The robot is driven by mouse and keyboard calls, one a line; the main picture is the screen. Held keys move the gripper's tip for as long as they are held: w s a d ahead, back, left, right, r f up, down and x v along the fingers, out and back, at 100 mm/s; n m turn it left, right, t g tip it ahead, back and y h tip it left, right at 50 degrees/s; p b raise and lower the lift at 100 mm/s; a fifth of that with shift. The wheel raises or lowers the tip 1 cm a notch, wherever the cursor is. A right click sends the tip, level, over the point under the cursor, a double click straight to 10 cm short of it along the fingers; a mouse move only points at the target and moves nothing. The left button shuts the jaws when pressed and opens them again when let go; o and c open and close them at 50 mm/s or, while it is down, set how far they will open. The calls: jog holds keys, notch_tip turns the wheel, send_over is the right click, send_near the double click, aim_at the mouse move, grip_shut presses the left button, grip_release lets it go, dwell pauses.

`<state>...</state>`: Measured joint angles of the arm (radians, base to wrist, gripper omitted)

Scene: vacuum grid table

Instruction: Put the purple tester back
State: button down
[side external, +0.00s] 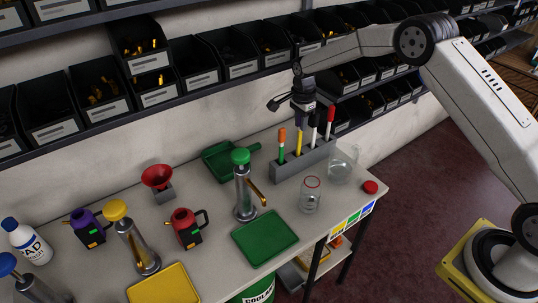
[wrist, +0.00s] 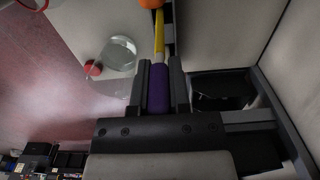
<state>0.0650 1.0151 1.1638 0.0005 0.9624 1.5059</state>
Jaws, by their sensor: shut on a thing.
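My gripper (side external: 303,100) points down over the grey slotted holder (side external: 290,178) at the back right of the table. It is shut on the purple end of the purple tester (wrist: 158,90), whose yellow shaft (side external: 298,143) runs down to the holder. The shaft looks upright, with its lower end at or in a slot; I cannot tell how deep. An orange-capped tester (side external: 282,140) stands to its left, a dark-capped white tester (side external: 314,130) and a red-capped one (side external: 330,122) to its right. The wrist view shows both fingers around the purple end.
A glass beaker (side external: 342,165), a red-rimmed jar (side external: 310,196) and a red lid (side external: 370,187) stand near the holder. A green-topped cylinder (side external: 241,190) and green tray (side external: 265,237) are to the left. Shelved black bins (side external: 235,55) line the wall behind.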

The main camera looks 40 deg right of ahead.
notch_tip(320, 180, down, 2)
jog(key=shift+f, duration=0.1)
jog(key=shift+w+f, duration=0.2)
jog(key=shift+f, duration=0.4)
jog(key=c, duration=0.6)
grip_release()
notch_tip(320, 180, up, 12)
jog(key=shift+s, duration=0.1)
dwell(0.6)
